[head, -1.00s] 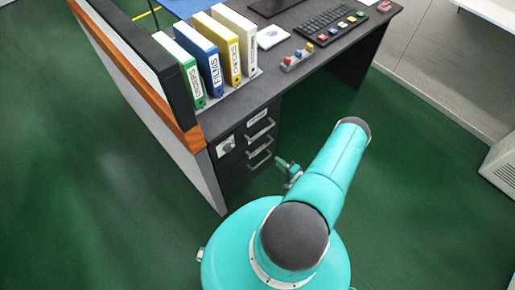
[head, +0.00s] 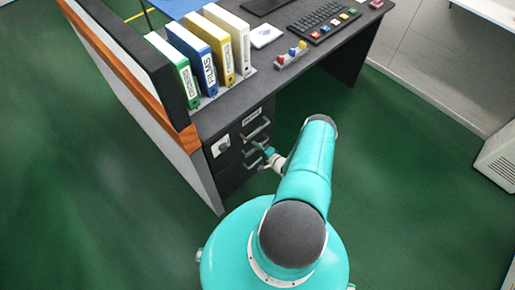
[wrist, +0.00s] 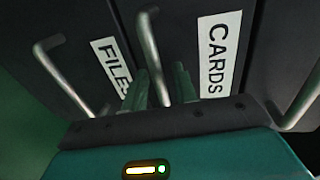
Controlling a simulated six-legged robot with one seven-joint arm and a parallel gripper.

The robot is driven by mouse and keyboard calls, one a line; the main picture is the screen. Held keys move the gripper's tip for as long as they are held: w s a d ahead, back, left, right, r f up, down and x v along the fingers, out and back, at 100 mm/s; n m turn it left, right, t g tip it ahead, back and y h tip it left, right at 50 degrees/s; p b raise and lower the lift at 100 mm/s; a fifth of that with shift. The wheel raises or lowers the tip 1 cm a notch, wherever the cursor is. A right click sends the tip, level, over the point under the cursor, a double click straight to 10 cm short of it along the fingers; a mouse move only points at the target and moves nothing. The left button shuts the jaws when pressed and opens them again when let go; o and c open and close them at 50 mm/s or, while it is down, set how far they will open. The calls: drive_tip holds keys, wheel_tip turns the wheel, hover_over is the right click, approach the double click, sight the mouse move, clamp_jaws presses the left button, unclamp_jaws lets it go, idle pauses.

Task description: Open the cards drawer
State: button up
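The cards drawer (wrist: 200,25) is a dark drawer front with a white CARDS label (wrist: 220,54) in the wrist view. Its grey bar handle (wrist: 152,50) is left of the label there. My gripper (wrist: 162,86) is open, with one green finger on each side of this handle; I cannot tell whether either finger touches it. In the head view my gripper (head: 264,151) is at the front of the dark drawer unit (head: 232,178), and partly hides the handles. The drawer fronts look flush.
A FILES label (wrist: 109,66) and another handle (wrist: 62,75) are on the neighbouring drawer. A third handle (wrist: 301,99) is at right. Binders (head: 205,58), a block holder (head: 290,56) and a keyboard (head: 325,22) stand on the desk (head: 235,108).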

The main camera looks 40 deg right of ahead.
clamp_jaws()
drive_tip(key=shift+s, duration=0.15)
drive_tip(key=f+v, duration=0.2)
drive_tip(key=v, duration=0.9)
drive_tip(key=s+a+f+v, duration=0.1)
drive_tip(key=f+v, duration=0.1)
drive_tip(key=v, duration=1)
drive_tip(key=shift+s+d+f, duration=0.2)
drive_tip(key=shift+d+f, duration=0.15)
unclamp_jaws()
drive_tip(key=v, duration=1.3)
drive_tip(key=shift+s, duration=0.4)
